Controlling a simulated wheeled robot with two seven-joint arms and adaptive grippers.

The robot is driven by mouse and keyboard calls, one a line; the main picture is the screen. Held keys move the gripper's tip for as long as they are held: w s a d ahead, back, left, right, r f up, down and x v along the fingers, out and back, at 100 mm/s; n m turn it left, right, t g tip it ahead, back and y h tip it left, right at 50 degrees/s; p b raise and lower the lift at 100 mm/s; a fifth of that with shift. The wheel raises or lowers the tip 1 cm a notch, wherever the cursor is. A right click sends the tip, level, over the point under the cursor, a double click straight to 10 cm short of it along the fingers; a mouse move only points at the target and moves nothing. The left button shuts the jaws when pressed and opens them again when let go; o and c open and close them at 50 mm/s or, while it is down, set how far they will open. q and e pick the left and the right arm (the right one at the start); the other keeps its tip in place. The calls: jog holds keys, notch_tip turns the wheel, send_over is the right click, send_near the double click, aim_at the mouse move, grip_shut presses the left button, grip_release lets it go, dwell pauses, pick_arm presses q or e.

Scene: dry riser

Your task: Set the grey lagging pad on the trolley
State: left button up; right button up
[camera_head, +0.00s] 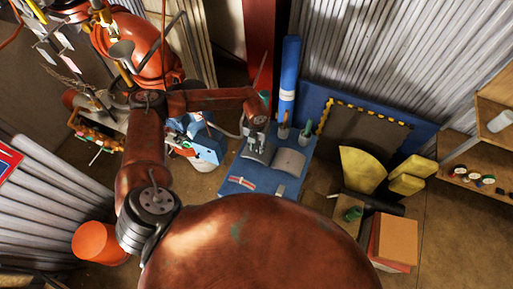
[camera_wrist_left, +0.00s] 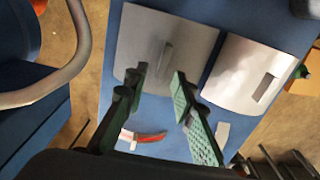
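Two curved pads with raised tabs lie side by side on a blue top (camera_head: 232,187). The greyer pad (camera_wrist_left: 150,30) is under my left gripper (camera_wrist_left: 158,92), and a paler pad (camera_wrist_left: 233,75) lies to its right; the paler one also shows in the head view (camera_head: 289,162). My left gripper's green fingers are apart, with nothing between them. The grey pad's tab (camera_wrist_left: 164,56) is just ahead of the fingertips; contact cannot be told. A blue body with a bent grey tube (camera_wrist_left: 65,85) stands at left; which blue thing is the trolley is unclear. My right gripper is out of view.
A red-and-white item (camera_head: 241,182) lies on the blue top near the pads. Yellow pieces (camera_head: 362,170) and boxes (camera_head: 394,240) stand to the right, before a wooden shelf (camera_head: 487,125). An orange bucket (camera_head: 100,243) is at lower left. Some brown floor is clear.

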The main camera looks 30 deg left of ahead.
aim_at(257, 149)
pick_arm(q)
notch_tip(257, 149, up, 7)
jog(key=shift+f+b, duration=0.2)
jog(key=shift+b, duration=0.15)
